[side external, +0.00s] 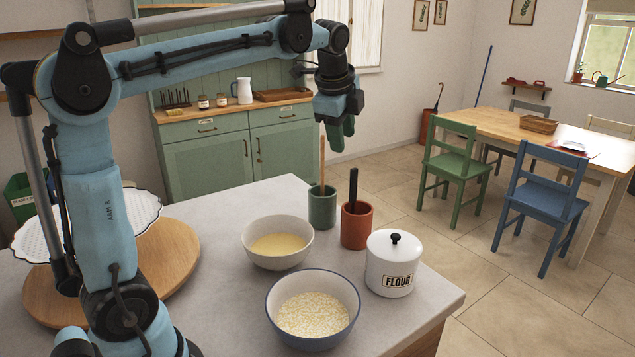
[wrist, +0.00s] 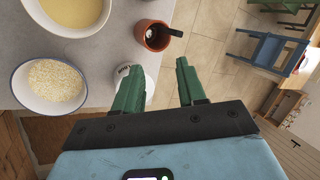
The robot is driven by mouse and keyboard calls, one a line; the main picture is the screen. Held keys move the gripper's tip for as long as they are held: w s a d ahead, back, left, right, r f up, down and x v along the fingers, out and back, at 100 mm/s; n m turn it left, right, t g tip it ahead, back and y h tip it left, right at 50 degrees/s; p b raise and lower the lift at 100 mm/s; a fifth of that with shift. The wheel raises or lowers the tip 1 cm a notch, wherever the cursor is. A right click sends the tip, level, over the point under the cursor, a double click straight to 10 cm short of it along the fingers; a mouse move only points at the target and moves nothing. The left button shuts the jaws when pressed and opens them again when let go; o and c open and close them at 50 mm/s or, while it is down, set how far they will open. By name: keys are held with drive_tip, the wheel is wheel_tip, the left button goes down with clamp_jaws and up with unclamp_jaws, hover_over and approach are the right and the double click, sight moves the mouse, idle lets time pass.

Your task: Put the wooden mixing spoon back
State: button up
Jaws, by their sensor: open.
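A light wooden handle (side external: 322,160), which looks like the mixing spoon's, stands upright in the green crock (side external: 322,209) on the counter; its lower end is hidden inside. My gripper (side external: 342,142) is open and empty, pointing down. Neither the wooden handle nor the green crock shows in that view.
A terracotta crock (side external: 357,226) with a black utensil stands beside the green one; it also shows in the wrist view (wrist: 145,42). A flour canister (side external: 390,275), a bowl of yellow mixture (side external: 300,262) and a bowl of pale flakes (side external: 279,326) stand nearby. The counter's edge is close on the right.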

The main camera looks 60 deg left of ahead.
drive_tip(key=s+d+f+n+t+h, duration=0.2)
drive_tip(key=s+d+f+n+t, duration=0.1)
drive_tip(key=s+d+f+n, duration=0.9)
wheel_tip(320, 180, down, 2)
drive_tip(key=shift+s+f+n+h, duration=0.1)
drive_tip(key=shift+s+n+h, duration=0.25)
drive_tip(key=shift+s, duration=0.8)
